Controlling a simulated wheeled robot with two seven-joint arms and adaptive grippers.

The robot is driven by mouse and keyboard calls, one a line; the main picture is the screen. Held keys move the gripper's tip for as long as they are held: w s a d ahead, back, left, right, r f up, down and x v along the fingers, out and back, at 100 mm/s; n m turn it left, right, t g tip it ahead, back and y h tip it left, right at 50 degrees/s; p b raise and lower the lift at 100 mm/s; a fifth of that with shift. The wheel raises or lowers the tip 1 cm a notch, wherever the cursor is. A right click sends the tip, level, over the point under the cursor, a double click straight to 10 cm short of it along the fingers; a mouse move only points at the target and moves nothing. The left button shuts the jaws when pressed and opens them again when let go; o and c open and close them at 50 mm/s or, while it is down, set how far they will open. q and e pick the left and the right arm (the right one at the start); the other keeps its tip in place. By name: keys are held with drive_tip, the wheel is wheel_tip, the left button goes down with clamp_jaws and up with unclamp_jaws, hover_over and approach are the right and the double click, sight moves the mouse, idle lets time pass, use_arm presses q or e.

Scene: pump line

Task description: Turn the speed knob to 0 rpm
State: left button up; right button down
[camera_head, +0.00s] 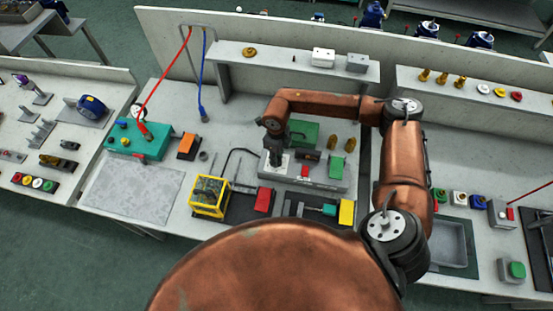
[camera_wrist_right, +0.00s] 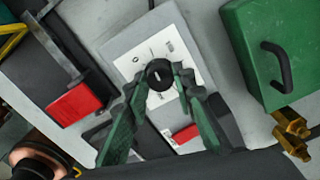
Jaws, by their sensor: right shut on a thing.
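The speed knob (camera_wrist_right: 159,74) is a round black knob with a light pointer line. It sits on a white label plate (camera_wrist_right: 134,66) with small printed marks, too small to read. My right gripper (camera_wrist_right: 162,84) has its two green fingers closed on the knob's sides. In the head view, my right gripper (camera_head: 275,152) points down at the left end of the grey panel box (camera_head: 322,180); there the knob is hidden beneath it. My left gripper is not in view.
A red rocker (camera_wrist_right: 185,134) lies close beside the fingers. A green box with a black handle (camera_wrist_right: 270,55) stands to the right, with brass fittings (camera_wrist_right: 291,130) near it. A red block (camera_wrist_right: 75,104) is at left. The grey mat (camera_head: 132,190) is bare.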

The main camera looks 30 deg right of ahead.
drive_tip(key=n+b, duration=0.2)
drive_tip(key=n, duration=0.2)
drive_tip(key=shift+s+d+f+b, duration=0.1)
drive_tip(key=shift+f+b, duration=0.05)
drive_tip(key=shift+b, duration=0.25)
drive_tip(key=shift+n+b, duration=0.85)
drive_tip(key=shift+n, duration=0.95)
drive_tip(key=c, duration=1.6)
unclamp_jaws()
drive_tip(key=shift+r, duration=0.2)
drive_tip(key=shift+r, duration=0.1)
wheel_tip(320, 180, up, 12)
drive_tip(key=shift+f, duration=0.1)
